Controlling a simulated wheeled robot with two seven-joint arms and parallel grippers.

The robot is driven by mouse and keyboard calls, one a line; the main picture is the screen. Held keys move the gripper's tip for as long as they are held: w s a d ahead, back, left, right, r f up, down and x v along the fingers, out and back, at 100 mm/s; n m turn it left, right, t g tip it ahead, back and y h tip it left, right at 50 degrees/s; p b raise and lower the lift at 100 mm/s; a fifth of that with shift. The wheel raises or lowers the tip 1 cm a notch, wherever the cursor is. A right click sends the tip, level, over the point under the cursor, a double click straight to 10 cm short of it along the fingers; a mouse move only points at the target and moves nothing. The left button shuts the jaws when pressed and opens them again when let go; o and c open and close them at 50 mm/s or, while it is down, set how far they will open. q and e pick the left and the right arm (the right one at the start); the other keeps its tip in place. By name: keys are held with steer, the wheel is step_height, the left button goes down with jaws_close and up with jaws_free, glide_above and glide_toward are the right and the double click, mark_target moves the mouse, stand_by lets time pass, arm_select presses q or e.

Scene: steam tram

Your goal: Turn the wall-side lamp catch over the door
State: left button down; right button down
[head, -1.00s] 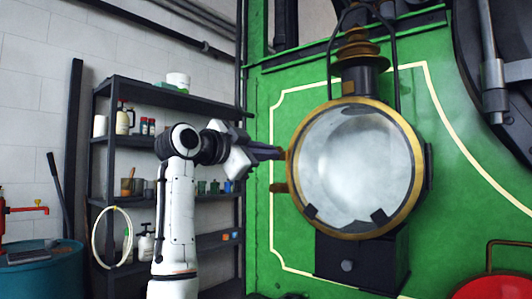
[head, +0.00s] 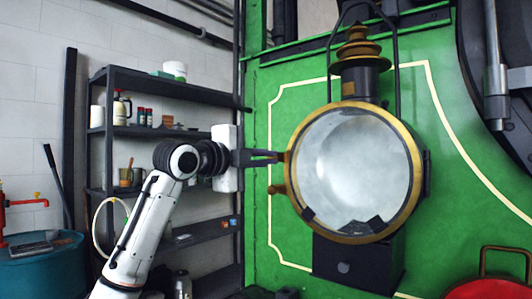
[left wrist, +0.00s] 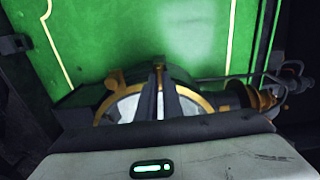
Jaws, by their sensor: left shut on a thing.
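The large round lamp (head: 352,170) has a brass-rimmed glass door and stands against the green panel. Two small brown catches sit on the rim's left, wall-facing side. My left gripper (head: 278,157) reaches in from the left and is shut on the upper catch (head: 284,157), whose body is mostly hidden by the fingertips. The lower catch (head: 276,189) is free and sticks out to the left. In the left wrist view, the fingers (left wrist: 159,72) close on a brass piece at the edge of the rim (left wrist: 205,104), and the other catch (left wrist: 115,78) shows to the left. My right gripper is not in view.
A dark shelf (head: 165,87) with bottles and pots stands behind my left arm. A teal drum (head: 42,262) is at the far left. The green panel (head: 275,225) is close behind the lamp.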

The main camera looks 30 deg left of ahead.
arm_select(q)
steer(key=shift+d+f+m, duration=0.1)
steer(key=shift+f+m, duration=0.15)
steer(key=shift+m, duration=0.05)
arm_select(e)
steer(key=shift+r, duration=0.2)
arm_select(q)
steer(key=c, duration=1.9)
jaws_free()
steer(key=shift+r, duration=0.15)
